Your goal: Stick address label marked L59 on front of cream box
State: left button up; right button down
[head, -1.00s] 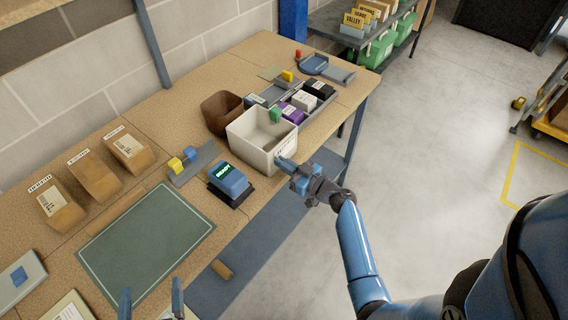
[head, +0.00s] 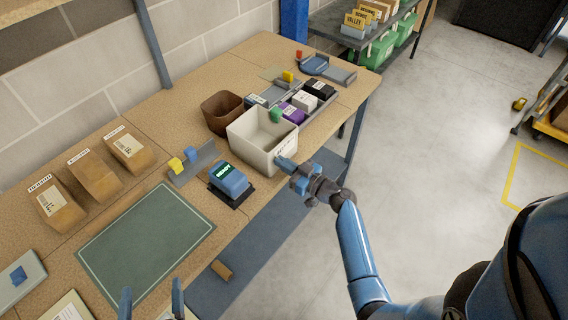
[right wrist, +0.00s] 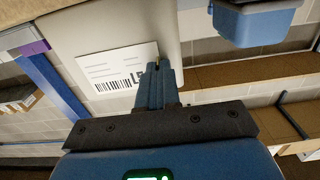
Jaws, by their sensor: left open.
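The cream box (head: 250,144) stands open-topped on the bench near its front edge. The address label (right wrist: 113,69), white with a barcode and "L5" readable, lies against or very close to the box's front wall in the right wrist view. My right gripper's fingers hide the rest of its mark. My right gripper (head: 284,164) is at the box front; its fingers (right wrist: 157,72) are together over the label's right edge. Whether the label is stuck cannot be told. My left gripper (head: 151,300) is open and empty at the bottom of the head view.
A brown bin (head: 222,113), a blue stamp-like block marked READY (head: 229,179) and a grey holder (head: 194,165) stand near the box. A green mat (head: 146,240) lies clear in front. Several brown cartons (head: 95,180) line the left back.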

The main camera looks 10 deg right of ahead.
jog(key=shift+b, duration=0.45)
dwell(0.9)
jog(key=c, duration=1)
grip_release()
jog(key=shift+o, duration=0.2)
jog(key=b+v, duration=0.2)
jog(key=v, duration=0.5)
